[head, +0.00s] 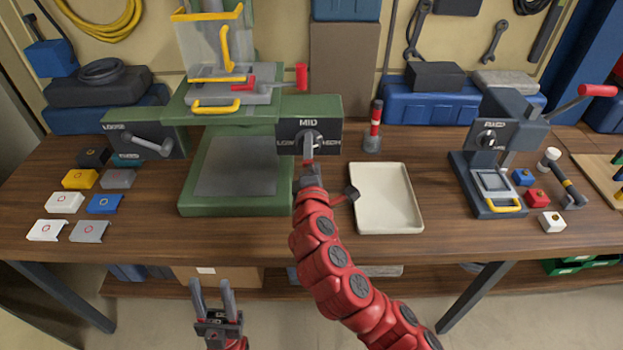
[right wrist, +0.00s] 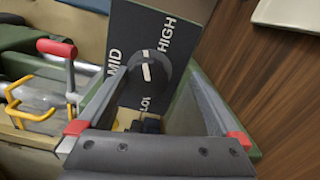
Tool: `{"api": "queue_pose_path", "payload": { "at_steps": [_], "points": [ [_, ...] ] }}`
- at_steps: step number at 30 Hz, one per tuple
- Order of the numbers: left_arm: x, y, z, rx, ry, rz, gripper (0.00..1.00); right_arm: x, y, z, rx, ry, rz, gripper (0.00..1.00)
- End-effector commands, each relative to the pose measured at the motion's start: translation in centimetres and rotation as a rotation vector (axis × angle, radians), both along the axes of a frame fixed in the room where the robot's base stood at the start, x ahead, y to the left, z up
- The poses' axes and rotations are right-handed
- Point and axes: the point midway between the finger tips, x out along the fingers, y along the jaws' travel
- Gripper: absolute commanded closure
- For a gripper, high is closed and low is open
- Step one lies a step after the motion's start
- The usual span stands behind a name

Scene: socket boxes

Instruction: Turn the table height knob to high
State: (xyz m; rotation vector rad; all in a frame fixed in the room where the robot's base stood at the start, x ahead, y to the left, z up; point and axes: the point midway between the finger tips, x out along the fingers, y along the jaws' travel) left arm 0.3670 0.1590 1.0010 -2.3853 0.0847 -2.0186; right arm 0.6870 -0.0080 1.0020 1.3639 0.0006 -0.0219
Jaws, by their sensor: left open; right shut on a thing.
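The table height knob (right wrist: 147,72) sits on a dark panel (head: 290,135) on the green machine's right front. The panel reads MID at the top, LOW at left and HIGH at right; in the right wrist view it is turned sideways. A white mark shows on the knob, but I cannot tell exactly which label it points to. My right gripper (head: 309,160) is shut on the knob, fingers on either side of it, and partly hides it in the head view. My left gripper (head: 212,292) is open and empty, low in front of the table edge.
The green machine (head: 188,190) has a second panel with a lever (head: 150,145) at left. A cream tray (head: 413,225) lies right of my right arm. Several small coloured boxes lie at the left; a grey press (head: 487,203) stands at the right.

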Motion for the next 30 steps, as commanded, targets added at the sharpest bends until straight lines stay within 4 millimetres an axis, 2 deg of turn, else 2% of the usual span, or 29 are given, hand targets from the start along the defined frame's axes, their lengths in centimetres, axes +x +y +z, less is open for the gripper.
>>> {"api": "queue_pose_path", "payload": {
  "at_steps": [1,5,30],
  "points": [
    [0.0,0.0,-0.1,0.0,0.0,0.0,0.54,-0.4,0.0,-0.6,-0.001,0.012,0.0,0.06],
    [0.0,0.0,-0.1,0.0,0.0,0.0,0.54,-1.4,-0.1,-0.6,-0.001,0.013,-0.002,0.06],
    [0.0,0.0,-0.3,0.0,0.0,0.0,0.54,-8.0,0.3,0.0,0.0,-0.002,0.01,0.06]
  ]
}}
